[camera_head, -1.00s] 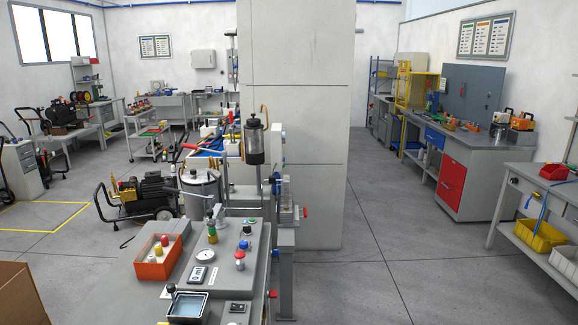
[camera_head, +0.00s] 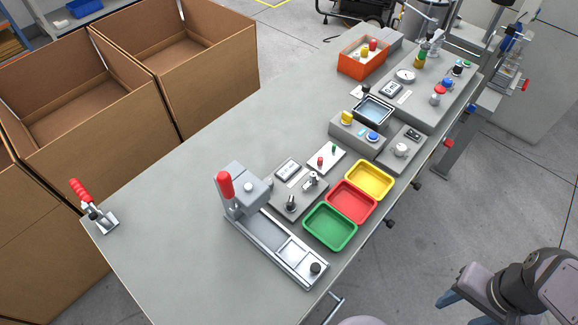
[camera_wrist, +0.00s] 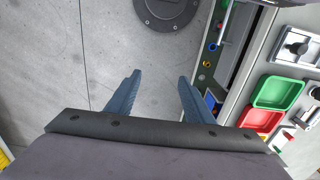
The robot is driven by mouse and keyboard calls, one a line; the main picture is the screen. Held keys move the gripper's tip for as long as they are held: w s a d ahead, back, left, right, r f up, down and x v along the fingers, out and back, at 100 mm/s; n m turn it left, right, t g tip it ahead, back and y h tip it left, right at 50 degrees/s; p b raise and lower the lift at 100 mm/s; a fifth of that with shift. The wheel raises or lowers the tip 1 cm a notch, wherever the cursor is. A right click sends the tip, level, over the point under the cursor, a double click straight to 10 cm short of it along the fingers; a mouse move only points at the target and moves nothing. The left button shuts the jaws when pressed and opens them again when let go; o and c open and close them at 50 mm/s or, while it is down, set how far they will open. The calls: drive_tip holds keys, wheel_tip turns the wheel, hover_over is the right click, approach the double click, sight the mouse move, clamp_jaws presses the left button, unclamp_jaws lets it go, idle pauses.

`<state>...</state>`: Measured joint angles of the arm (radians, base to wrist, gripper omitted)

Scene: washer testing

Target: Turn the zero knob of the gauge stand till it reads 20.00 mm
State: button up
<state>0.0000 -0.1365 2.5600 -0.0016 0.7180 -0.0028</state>
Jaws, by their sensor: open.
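A grey stand with a red-handled lever (camera_head: 225,185) and a long metal base is at the near part of the bench in the head view. A black knob (camera_head: 315,267) is at its front end. A small console (camera_head: 297,190) with a display and knobs sits beside it. I cannot tell for sure which is the gauge stand's zero knob, and the display is too small to read. My gripper (camera_wrist: 159,78) is open and empty over the floor in the wrist view. It is at the lower right in the head view, off the bench and apart from the stand.
Green (camera_head: 330,226), red (camera_head: 351,201) and yellow (camera_head: 369,179) trays stand right of the console. Control boxes and an orange bin (camera_head: 363,60) are farther along. A red-handled clamp (camera_head: 93,207) is at the left bench edge. Cardboard boxes (camera_head: 190,70) stand behind. The bench's left part is clear.

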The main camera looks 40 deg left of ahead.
sight(271, 185)
drive_tip(key=shift+c, duration=0.6)
